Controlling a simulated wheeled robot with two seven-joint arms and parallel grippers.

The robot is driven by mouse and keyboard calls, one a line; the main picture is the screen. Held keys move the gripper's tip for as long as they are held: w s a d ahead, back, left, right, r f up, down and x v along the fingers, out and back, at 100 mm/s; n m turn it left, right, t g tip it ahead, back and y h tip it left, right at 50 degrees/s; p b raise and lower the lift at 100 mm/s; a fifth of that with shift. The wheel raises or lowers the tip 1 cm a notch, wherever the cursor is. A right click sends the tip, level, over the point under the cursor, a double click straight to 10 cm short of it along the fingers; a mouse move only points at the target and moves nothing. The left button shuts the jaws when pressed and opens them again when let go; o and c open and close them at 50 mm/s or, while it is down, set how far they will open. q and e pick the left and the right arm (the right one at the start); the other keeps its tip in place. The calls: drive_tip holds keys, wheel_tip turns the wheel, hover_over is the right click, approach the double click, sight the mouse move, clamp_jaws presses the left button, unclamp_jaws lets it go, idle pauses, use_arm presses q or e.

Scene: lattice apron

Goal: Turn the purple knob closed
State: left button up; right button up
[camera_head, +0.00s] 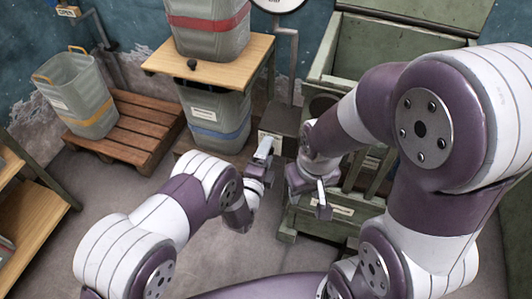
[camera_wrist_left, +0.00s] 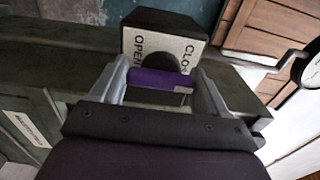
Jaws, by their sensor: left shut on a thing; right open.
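The purple knob (camera_wrist_left: 160,82) shows in the left wrist view as a bar lying across the picture, in front of a pale plate (camera_wrist_left: 143,43) lettered OPEN and CLOSE on a dark box (camera_wrist_left: 165,20). My left gripper (camera_wrist_left: 163,85) is shut on the knob, one finger at each end of the bar. In the head view my left gripper (camera_head: 264,150) is at the pale plate (camera_head: 269,139), and the knob is hidden there. My right gripper (camera_head: 322,197) is open and empty, to the right of the left one, in front of the green bin.
A green bin (camera_head: 320,62) with a raised lid stands at the back right. A wooden table (camera_head: 160,62) bears a grey tub with a red band; a blue-banded tub (camera_head: 215,112) stands below. A pallet (camera_head: 140,120) holds another tub. The floor at front left is clear.

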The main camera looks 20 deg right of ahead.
use_arm(q)
drive_tip(key=shift+f, duration=0.1)
idle(0.3)
drive_tip(key=o, duration=1)
drive_tip(key=shift+c, duration=0.2)
drive_tip(key=shift+s, duration=0.1)
drive_tip(key=p+v, duration=0.2)
drive_tip(key=v, duration=1)
drive_tip(key=shift+s+a, duration=0.2)
